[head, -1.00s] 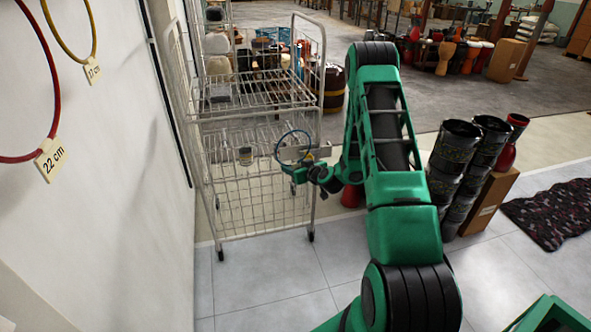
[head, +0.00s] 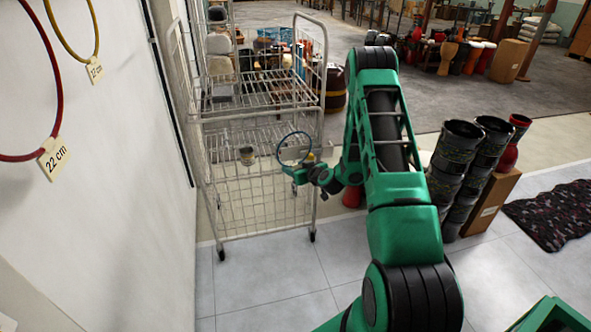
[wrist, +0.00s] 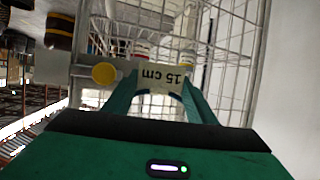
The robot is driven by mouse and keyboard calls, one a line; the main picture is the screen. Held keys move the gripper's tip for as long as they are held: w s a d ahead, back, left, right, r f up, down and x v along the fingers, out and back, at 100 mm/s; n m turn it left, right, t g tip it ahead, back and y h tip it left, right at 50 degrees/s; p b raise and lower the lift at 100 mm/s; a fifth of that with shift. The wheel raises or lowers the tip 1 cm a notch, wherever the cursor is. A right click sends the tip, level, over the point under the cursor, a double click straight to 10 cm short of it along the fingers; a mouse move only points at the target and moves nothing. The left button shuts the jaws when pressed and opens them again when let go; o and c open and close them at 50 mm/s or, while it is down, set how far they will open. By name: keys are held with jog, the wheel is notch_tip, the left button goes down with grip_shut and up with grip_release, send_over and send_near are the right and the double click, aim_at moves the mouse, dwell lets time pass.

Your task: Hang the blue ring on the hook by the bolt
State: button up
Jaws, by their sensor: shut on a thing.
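The blue ring (head: 280,139) stands upright in my gripper (head: 299,174), in front of the wire cart in the head view. In the wrist view my gripper (wrist: 158,98) has its two green fingers on either side of a white tag (wrist: 163,79) reading "15 cm", seen upside down. The ring itself is mostly hidden there. A round yellow piece (wrist: 104,73) sits on a pale grey bar just left of the fingers; it may be the bolt. I cannot make out the hook clearly, nor whether the ring touches it.
A white wall (head: 110,180) at left holds a red ring (head: 60,85) and a yellow ring (head: 95,35). Stacked dark drums (head: 452,165) stand right of my arm. The front floor is clear.

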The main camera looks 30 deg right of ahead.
jog(key=o, duration=1.2)
jog(key=v, duration=1)
jog(key=shift+s+r, duration=0.15)
jog(key=shift+s, duration=0.1)
jog(key=shift+a+r, duration=0.1)
